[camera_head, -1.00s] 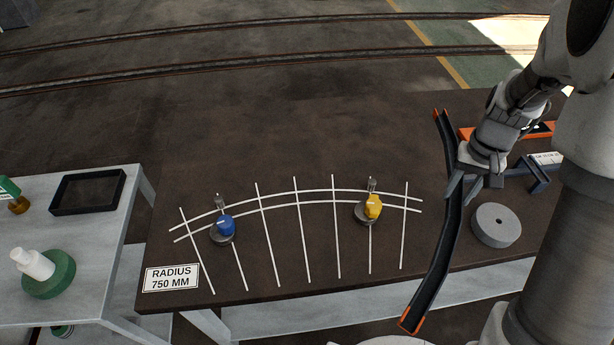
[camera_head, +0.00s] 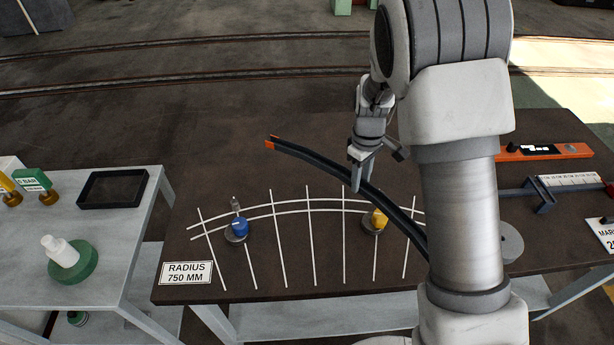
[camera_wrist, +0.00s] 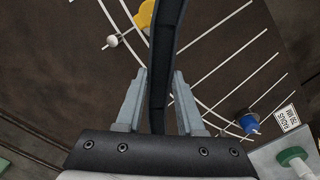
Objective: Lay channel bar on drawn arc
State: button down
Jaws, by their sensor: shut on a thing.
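The channel bar (camera_head: 320,164) is a dark curved bar with orange ends. My gripper (camera_head: 362,172) is shut on it near its middle; the bar also runs between the fingers in the wrist view (camera_wrist: 162,75). It appears held above the table, slanting from upper left to lower right, its right end hidden behind my arm. The drawn arc (camera_head: 290,207) is a pair of white curved lines crossed by several straight lines. A blue-knobbed piece (camera_head: 240,228) stands at the arc's left part. A yellow-knobbed piece (camera_head: 378,220) stands at its right part, partly beside the bar.
A "RADIUS 750 MM" sign (camera_head: 187,273) lies at the table's front left. A grey disc (camera_head: 510,242), a blue caliper-like tool (camera_head: 540,194) and an orange level (camera_head: 545,151) lie to the right. A side table with a black tray (camera_head: 113,189) stands left.

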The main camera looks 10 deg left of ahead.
jog(key=a+f+n+p, duration=0.1)
jog(key=a+f+n, duration=0.1)
jog(key=a+n, duration=0.3)
jog(key=a+f+n+p, duration=0.1)
jog(key=a+f+n, duration=0.1)
jog(key=a+n, duration=0.3)
jog(key=w+a, duration=0.1)
jog(key=a, duration=0.2)
jog(key=shift+f, duration=0.25)
jog(key=shift+d, duration=0.1)
jog(key=b, duration=0.5)
send_over(310, 208)
jog(key=shift+w+f, duration=0.1)
jog(key=shift+f, duration=2.9)
jog(key=shift+f+b, duration=0.9)
jog(key=shift+b, duration=0.25)
jog(key=shift+c, duration=2.2)
grip_release()
